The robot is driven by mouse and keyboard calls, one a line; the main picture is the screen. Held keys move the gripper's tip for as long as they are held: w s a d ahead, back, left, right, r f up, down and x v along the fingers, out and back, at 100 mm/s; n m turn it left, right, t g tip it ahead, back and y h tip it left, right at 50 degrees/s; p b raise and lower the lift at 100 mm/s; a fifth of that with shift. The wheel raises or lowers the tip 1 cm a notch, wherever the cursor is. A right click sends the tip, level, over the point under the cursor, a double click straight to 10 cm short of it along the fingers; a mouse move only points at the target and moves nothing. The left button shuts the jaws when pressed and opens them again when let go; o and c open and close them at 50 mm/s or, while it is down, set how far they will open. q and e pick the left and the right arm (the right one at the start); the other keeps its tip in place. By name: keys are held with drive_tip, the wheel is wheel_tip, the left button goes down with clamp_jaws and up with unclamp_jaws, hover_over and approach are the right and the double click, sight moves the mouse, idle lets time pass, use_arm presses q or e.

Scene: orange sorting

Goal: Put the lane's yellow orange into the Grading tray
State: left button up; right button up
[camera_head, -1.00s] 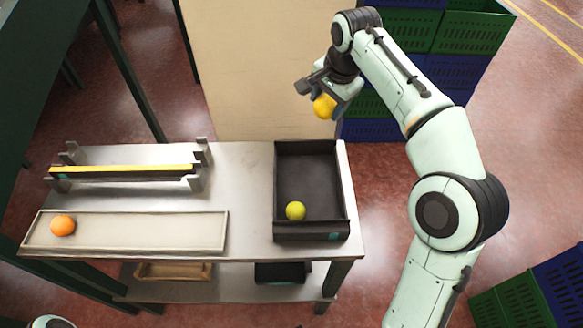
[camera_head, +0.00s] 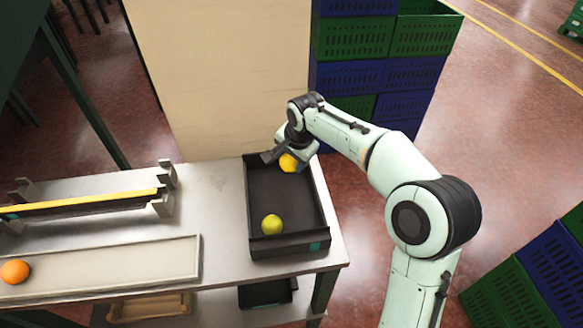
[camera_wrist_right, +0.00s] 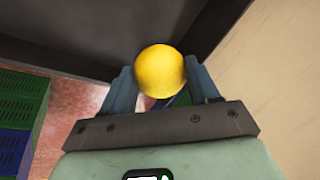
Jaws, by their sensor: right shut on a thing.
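The yellow orange (camera_head: 288,163) is between the fingers of my right gripper (camera_head: 287,158), which is shut on it. The right wrist view also shows the yellow orange (camera_wrist_right: 160,71) held between both fingertips. In the head view the gripper is at the far end of the dark tray (camera_head: 285,247); I cannot tell how high above its floor. A yellow-green fruit (camera_head: 272,224) lies in the near part of that tray. I cannot read a label naming the tray. My left gripper is not in view.
A long pale tray (camera_head: 130,262) holds an orange fruit (camera_head: 15,271) at its left end. A rack with a yellow bar (camera_head: 90,203) stands behind it. A tan panel (camera_head: 225,80) and stacked crates (camera_head: 350,38) stand beyond the table. Bare tabletop lies left of the dark tray.

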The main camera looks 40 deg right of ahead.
sight(292, 167)
drive_tip(key=shift+f, duration=1.7)
drive_tip(key=shift+f, duration=0.1)
drive_tip(key=o, duration=0.8)
drive_tip(key=shift+o, duration=0.2)
drive_tip(key=shift+s+r, duration=0.1)
drive_tip(key=shift+r, duration=0.35)
drive_tip(key=v, duration=1.1)
drive_tip(key=shift+r+p, duration=0.15)
drive_tip(key=shift+p, duration=0.3)
